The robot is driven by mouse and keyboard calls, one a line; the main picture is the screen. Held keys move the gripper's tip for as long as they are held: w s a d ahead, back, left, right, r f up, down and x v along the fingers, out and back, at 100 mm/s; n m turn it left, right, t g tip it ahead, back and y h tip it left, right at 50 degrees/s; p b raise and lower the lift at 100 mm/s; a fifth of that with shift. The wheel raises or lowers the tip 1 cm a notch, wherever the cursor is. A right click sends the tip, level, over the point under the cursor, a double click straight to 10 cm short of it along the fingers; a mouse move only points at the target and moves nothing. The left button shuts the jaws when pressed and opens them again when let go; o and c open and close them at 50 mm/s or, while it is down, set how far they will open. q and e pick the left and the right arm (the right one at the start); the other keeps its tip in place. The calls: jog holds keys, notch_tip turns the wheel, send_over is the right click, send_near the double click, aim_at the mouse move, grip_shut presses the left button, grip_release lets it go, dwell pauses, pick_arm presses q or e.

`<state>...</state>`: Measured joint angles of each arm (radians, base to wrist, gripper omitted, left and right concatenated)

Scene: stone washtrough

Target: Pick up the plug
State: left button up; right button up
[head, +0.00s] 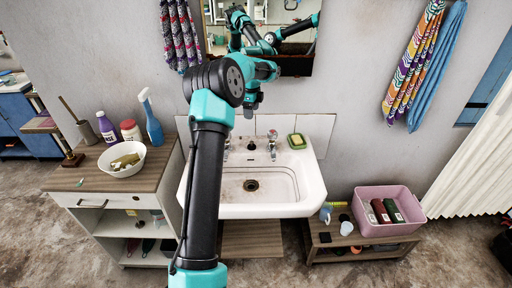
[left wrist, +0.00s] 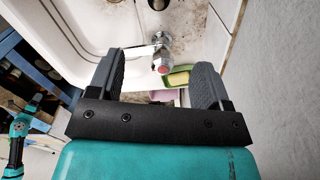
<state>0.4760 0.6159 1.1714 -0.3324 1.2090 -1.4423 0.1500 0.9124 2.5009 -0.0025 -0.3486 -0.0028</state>
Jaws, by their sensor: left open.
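A small dark round piece that looks like the plug (head: 251,145) lies on the back ledge of the white washbasin (head: 230,211), between the two taps. In the left wrist view, a dark piece at the top edge, partly cut off, looks like the same plug (left wrist: 158,4). My left gripper (head: 253,106) hangs above the back of the basin, higher than the plug and apart from it. In the left wrist view its jaws (left wrist: 158,75) are spread with nothing held. The tap with a red mark (left wrist: 161,64) shows between them, farther down. My right gripper does not show directly.
A green soap dish (head: 297,141) sits on the basin's right ledge. The drain (head: 251,185) is open in the bowl. A wooden cabinet (head: 112,186) with bottles and a white bowl (head: 122,159) stands left. A pink crate (head: 392,226) sits low right. The wall is close behind.

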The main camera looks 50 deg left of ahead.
pick_arm(q)
send_near(252, 142)
notch_tip(252, 142, down, 5)
jog(key=shift+w+a+f, duration=0.1)
jog(key=shift+w+a, duration=0.05)
dwell(0.5)
jog(key=shift+f, duration=2.55)
jog(key=c, duration=1.1)
jog(key=shift+r, duration=0.1)
